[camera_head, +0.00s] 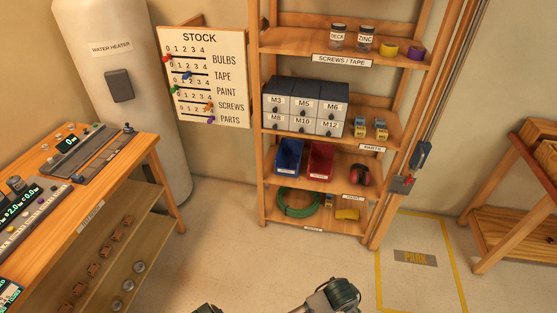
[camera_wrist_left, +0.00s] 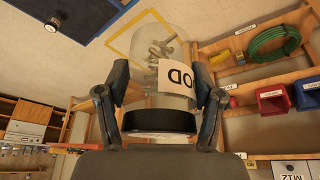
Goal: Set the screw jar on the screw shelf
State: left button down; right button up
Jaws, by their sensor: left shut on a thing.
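My left gripper (camera_wrist_left: 160,82) is shut on a clear screw jar (camera_wrist_left: 153,62) in the left wrist view, one finger on each side. The jar has a black lid, grey screws inside and a white label of which "OD" shows. The screw shelf (camera_head: 290,42) is the upper shelf labelled "SCREWS / TAPE" in the head view. It bears a "DECK" jar (camera_head: 337,38), a "ZINC" jar (camera_head: 365,40), a yellow tape roll (camera_head: 389,51) and a purple tape roll (camera_head: 416,53). The held jar does not show in the head view, and my right gripper cannot be made out.
Bare board lies left of the DECK jar. Below are a grey drawer cabinet (camera_head: 305,105), a blue bin (camera_head: 289,158), a red bin (camera_head: 319,160) and a green hose (camera_head: 298,202). A workbench (camera_head: 120,155) stands left. The floor before the shelves is mostly clear.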

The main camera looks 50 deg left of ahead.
aim_at(283, 44)
jog(key=i+j+u, duration=0.6)
jog(key=i, duration=0.2)
jog(key=i+j+u, duration=0.25)
jog(key=i, duration=0.2)
jog(key=i+u, duration=0.3)
jog(key=i+l, duration=0.05)
jog(key=i, duration=0.05)
